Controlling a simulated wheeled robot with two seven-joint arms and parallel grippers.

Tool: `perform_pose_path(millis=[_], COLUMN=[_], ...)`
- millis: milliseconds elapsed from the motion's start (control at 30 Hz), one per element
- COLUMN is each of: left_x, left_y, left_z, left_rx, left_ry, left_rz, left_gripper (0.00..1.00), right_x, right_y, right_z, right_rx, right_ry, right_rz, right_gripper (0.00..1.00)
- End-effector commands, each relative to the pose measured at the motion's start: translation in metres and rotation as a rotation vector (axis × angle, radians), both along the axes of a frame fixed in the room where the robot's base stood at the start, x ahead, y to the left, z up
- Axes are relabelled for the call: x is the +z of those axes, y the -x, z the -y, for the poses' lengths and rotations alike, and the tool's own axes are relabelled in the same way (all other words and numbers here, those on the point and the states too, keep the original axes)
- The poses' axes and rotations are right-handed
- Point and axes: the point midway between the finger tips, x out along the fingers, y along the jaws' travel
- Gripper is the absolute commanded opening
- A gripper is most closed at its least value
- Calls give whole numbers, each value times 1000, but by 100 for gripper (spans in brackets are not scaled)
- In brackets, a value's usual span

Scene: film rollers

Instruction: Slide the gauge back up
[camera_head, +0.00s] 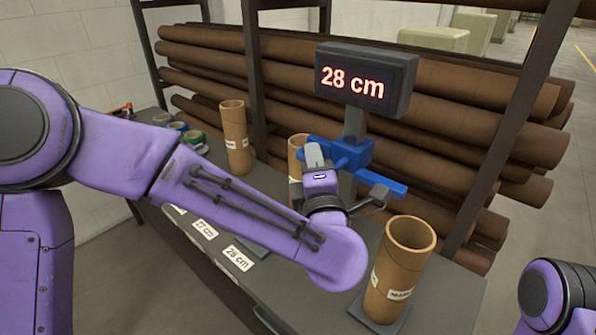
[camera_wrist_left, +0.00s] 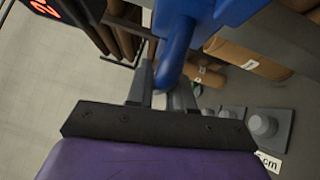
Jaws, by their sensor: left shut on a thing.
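The gauge has a dark display (camera_head: 366,80) reading "28 cm" in red, on a grey post (camera_head: 355,125). Its blue slider (camera_head: 352,152) sits below the display, with a blue arm reaching right. My left gripper (camera_head: 316,158) is shut on the gauge's blue handle. In the left wrist view the blue handle (camera_wrist_left: 176,48) stands between the fingers (camera_wrist_left: 165,88). The gripper hides part of the slider. A cardboard tube (camera_head: 297,145) is partly hidden behind the gripper. My right gripper is out of view; only part of my right arm shows at bottom right.
One cardboard tube (camera_head: 235,137) stands at the back left and another (camera_head: 405,255) at the front right. Labels such as "28 cm" (camera_head: 237,258) mark the grey table's front. Rolls of tape (camera_head: 193,138) lie at left. A rack of brown rolls (camera_head: 450,110) stands behind.

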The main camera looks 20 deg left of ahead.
Motion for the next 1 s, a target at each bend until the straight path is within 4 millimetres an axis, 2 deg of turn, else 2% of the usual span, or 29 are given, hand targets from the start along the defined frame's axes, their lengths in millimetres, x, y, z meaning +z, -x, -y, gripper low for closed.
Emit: perform_pose_path(millis=[33, 133, 500, 533, 567, 600, 867, 1000], left_x=[16, 27, 32, 32, 33, 33, 29, 24], left_y=[-1, -1, -1, -1, -1, -1, 1, 16], left_z=[-1, 0, -1, -1, -1, -1, -1, 6], left_rx=[4, 1, 3, 3, 3, 3, 3, 0], left_ry=[4, 5, 6, 6, 6, 6, 4, 2], left_rz=[4, 4, 8, 9, 9, 9, 3, 5], left_gripper=[0, 0, 0, 28, 38, 42, 42, 42], right_x=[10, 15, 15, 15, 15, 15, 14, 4], right_y=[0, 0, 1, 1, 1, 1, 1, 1], right_z=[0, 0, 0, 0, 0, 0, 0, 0], right_rx=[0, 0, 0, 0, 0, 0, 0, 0], right_ry=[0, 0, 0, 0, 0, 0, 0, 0], right_rz=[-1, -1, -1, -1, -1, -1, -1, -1], right_gripper=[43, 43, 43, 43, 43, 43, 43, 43])
